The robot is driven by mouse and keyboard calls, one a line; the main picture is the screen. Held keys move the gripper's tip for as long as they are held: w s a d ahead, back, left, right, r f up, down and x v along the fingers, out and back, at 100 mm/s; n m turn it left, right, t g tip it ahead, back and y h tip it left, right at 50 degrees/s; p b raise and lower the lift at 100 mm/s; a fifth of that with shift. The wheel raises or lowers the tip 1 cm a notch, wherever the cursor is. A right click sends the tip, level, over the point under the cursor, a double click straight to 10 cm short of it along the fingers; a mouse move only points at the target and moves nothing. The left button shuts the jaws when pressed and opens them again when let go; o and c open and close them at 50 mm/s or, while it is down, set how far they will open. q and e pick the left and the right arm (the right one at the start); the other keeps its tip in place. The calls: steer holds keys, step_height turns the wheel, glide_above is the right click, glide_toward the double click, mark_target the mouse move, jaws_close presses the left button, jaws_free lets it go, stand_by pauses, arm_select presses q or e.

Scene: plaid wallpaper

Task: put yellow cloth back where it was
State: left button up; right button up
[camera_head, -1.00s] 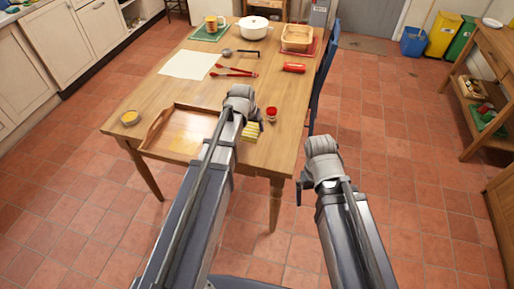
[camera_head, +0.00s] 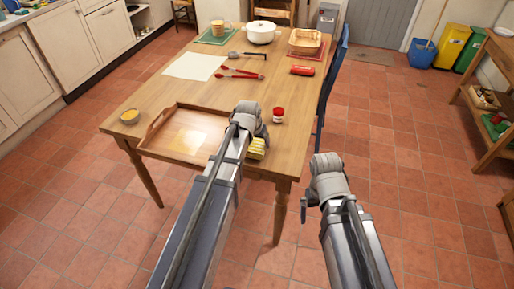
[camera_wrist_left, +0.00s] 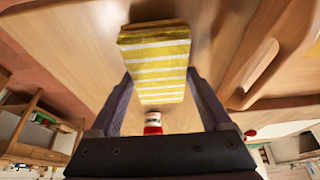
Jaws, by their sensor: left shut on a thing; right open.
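The yellow cloth (camera_head: 257,148), a folded pad with white stripes, shows just right of my left gripper (camera_head: 254,134) in the head view. In the left wrist view, the cloth (camera_wrist_left: 160,62) sits between the two fingers of my left gripper (camera_wrist_left: 161,88), which is shut on it. The wooden tray (camera_head: 153,139) lies to the left near the table's front edge; it is empty apart from a pale bright patch. I cannot tell whether the cloth touches the table. My right gripper (camera_head: 304,208) is open and empty, off the table's front right corner, its fingers mostly hidden.
A red-lidded jar (camera_head: 278,115) stands close behind the cloth. Red tongs (camera_head: 240,73), a ladle (camera_head: 247,54), a red can (camera_head: 302,70), a white sheet (camera_head: 193,66), a pot (camera_head: 261,33) and a basket (camera_head: 305,39) lie farther back.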

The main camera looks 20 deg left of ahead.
arm_select(q)
steer(key=shift+f, duration=0.55)
arm_select(e)
steer(key=shift+f, duration=0.6)
arm_select(q)
steer(key=shift+f, duration=0.1)
arm_select(e)
steer(key=shift+f, duration=0.1)
arm_select(q)
steer(key=shift+f+b, duration=0.2)
steer(key=shift+b, duration=0.15)
steer(key=o, duration=1)
steer(key=shift+r, duration=0.1)
steer(key=shift+r, duration=0.15)
steer(key=shift+r+p, duration=0.15)
steer(key=shift+p, duration=0.25)
steer(key=p+v, duration=1)
steer(key=v, duration=0.1)
steer(key=shift+s+r+p, duration=0.15)
steer(key=shift+r+p, duration=0.25)
arm_select(e)
step_height(320, 180, up, 11)
steer(key=shift+r, duration=0.2)
